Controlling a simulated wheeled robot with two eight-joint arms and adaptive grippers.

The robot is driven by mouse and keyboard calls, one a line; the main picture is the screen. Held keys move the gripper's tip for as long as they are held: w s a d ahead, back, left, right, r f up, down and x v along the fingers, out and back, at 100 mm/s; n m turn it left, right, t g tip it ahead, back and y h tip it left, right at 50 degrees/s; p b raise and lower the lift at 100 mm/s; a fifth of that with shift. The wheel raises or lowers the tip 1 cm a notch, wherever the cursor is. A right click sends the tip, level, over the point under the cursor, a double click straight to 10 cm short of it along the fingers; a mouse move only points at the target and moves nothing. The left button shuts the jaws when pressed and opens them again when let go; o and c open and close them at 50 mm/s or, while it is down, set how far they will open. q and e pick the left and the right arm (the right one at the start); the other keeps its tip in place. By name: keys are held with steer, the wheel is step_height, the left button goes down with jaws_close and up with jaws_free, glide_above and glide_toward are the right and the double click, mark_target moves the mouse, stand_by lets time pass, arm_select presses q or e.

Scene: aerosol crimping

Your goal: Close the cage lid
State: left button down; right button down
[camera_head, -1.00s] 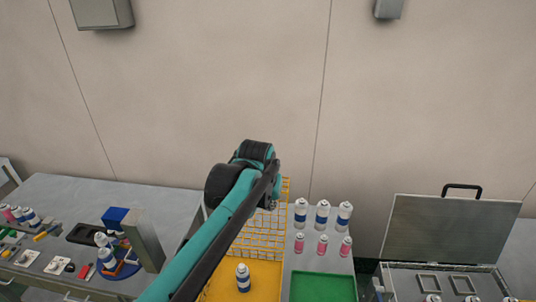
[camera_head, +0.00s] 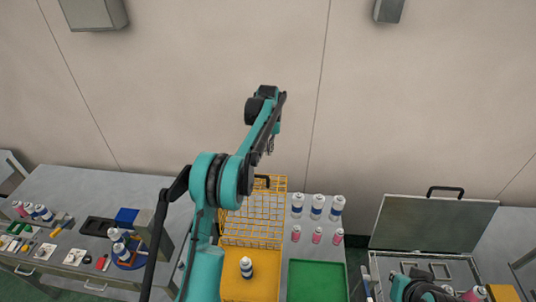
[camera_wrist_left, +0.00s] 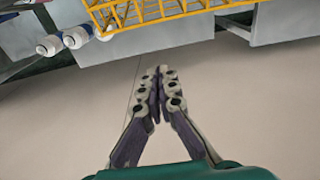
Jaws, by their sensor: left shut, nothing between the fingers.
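The cage lid (camera_head: 268,207) is a yellow wire grid with a black handle, standing raised at the back of the yellow cage (camera_head: 233,288). A white and blue can (camera_head: 246,268) stands in the cage. My left gripper (camera_head: 270,149) is raised above the lid's top edge and looks apart from it. In the left wrist view, its fingers (camera_wrist_left: 158,76) are together and empty, with the yellow wire lid (camera_wrist_left: 165,12) beyond them at the top. My left arm hides part of the cage's left side.
White cans (camera_head: 316,207) and pink cans (camera_head: 317,236) stand right of the cage, behind a green tray (camera_head: 317,282). An open-lidded metal case (camera_head: 432,222) is at the right. The left table (camera_head: 75,190) holds several small items.

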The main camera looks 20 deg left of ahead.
arm_select(q)
step_height(320, 180, down, 9)
steer(key=s, duration=0.1)
steer(key=s+r+p, duration=0.1)
steer(key=s, duration=0.1)
steer(key=shift+s+d+r+p, duration=0.1)
steer(key=shift+d+r+p, duration=0.1)
steer(key=shift+d+p, duration=0.2)
steer(key=shift+f, duration=0.1)
